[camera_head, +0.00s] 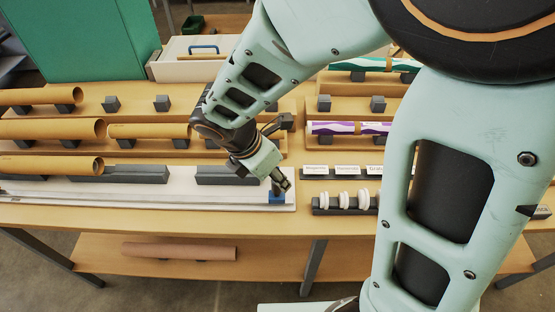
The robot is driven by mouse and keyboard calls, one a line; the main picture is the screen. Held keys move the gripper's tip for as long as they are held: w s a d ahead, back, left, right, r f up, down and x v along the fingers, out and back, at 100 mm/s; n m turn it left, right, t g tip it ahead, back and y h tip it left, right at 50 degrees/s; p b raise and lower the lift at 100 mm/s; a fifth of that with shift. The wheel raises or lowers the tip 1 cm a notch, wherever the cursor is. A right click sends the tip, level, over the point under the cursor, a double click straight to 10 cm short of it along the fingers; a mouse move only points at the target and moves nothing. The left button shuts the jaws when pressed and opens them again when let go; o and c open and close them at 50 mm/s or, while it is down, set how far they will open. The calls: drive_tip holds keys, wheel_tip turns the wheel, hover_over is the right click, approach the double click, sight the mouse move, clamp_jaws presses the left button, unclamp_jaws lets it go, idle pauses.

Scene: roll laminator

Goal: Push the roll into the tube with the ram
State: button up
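My gripper (281,186) points down at a small blue block (277,198), which may be the ram. The block sits at the right end of a long white rail base (210,203). The fingertips are at or just above the block; I cannot tell whether they grip it. A brown tube (50,165) lies at the left end of the base, in line with dark grey cradles (228,175). No roll shows in the cradles.
More brown tubes (52,129) rest on stepped racks behind. Label cards (347,169) and a dark holder with white end caps (345,201) stand right of the base. A tube (180,252) lies on the lower shelf. A white box (185,58) stands behind.

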drive_tip(key=v, duration=0.3)
drive_tip(key=shift+r, duration=0.15)
